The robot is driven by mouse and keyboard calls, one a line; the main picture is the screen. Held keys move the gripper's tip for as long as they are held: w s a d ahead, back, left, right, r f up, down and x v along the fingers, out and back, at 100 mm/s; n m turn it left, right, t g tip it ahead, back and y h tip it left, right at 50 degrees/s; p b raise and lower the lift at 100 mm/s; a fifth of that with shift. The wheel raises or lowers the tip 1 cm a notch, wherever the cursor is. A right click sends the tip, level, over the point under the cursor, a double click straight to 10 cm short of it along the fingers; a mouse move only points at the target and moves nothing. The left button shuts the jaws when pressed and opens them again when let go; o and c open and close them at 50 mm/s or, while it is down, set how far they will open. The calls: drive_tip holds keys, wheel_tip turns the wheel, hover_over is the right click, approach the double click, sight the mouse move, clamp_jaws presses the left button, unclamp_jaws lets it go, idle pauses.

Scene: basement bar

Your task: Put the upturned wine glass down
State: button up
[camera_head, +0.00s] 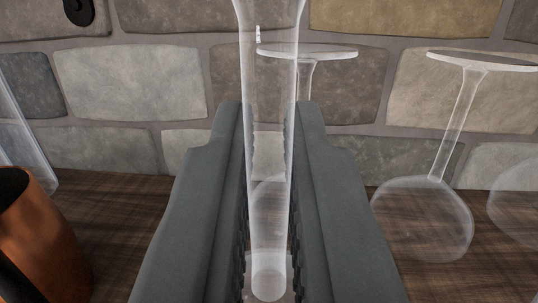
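My gripper (268,185) is in the middle of the view, with a dark grey finger on each side of a clear glass piece. This looks like the stem of the wine glass (270,60). The ridged pads seem to touch it on both sides. The stem stands nearly upright and flares toward the top edge, where the rest is out of view. Its lower end narrows to a rounded tip between the fingers. The bowl cannot be made out, and whether the glass touches the surface below cannot be told.
Behind, an upturned glass (307,52) is partly hidden by my gripper. Another upturned glass (425,225) stands right, with part of a further one (515,205) at the edge. A copper-coloured vessel (45,240) and clear glass (20,130) are left. A stone wall (130,85) backs the wooden surface (115,215).

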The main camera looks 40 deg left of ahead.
drive_tip(key=o, duration=0.4)
drive_tip(key=shift+r, duration=0.1)
drive_tip(key=shift+s+d, duration=0.1)
drive_tip(key=v, duration=1.1)
drive_tip(key=shift+s+d, duration=0.2)
drive_tip(key=shift+d, duration=0.05)
